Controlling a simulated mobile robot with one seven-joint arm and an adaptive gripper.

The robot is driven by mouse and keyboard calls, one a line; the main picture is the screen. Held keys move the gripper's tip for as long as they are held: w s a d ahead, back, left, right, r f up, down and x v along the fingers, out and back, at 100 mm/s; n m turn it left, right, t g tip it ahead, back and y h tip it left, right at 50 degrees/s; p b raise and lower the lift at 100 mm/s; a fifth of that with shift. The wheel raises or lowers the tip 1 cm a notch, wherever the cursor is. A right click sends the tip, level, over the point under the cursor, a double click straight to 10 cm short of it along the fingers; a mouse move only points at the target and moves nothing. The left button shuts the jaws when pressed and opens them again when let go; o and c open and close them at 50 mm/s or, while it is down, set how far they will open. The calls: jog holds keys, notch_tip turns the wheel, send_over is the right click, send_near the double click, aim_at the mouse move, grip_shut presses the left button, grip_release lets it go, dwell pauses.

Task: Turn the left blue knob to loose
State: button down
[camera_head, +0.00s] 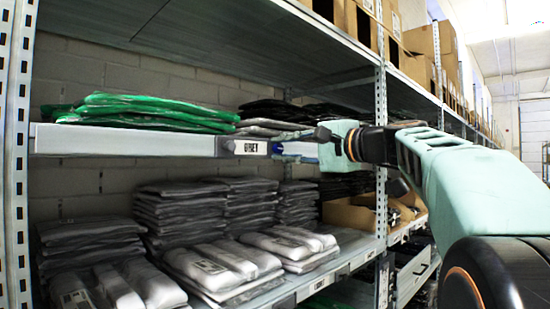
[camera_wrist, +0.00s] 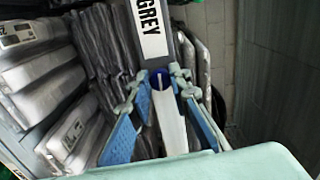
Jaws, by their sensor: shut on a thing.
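A blue knob (camera_head: 277,148) sits at the right end of a grey holder with a white GREY label (camera_head: 249,147), on the front edge of the upper shelf. The knob (camera_wrist: 160,81) also shows in the wrist view, round and blue with a pale ridge across its face. My gripper (camera_head: 283,148) reaches in from the right at the knob. In the wrist view, my gripper (camera_wrist: 160,75) has its two fingertips on either side of the knob, closed on it. The exact contact is partly hidden by the fingers. The knob's exact turn is hard to read.
The white shelf front edge (camera_head: 120,140) runs beside the label. Green bagged garments (camera_head: 150,108) lie above it. Stacks of grey bagged garments (camera_head: 180,215) fill the shelf below. A perforated upright post (camera_head: 381,140) stands just behind my arm. Cardboard boxes (camera_head: 430,45) sit on the top shelf.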

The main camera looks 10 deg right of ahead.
jog(key=shift+n+b, duration=0.3)
jog(key=shift+n, duration=0.3)
jog(key=c, duration=1.8)
grip_release()
jog(key=shift+o, duration=0.2)
jog(key=shift+s+d, duration=0.1)
jog(key=v, duration=1.1)
jog(key=shift+s+d, duration=0.2)
jog(key=shift+s, duration=0.15)
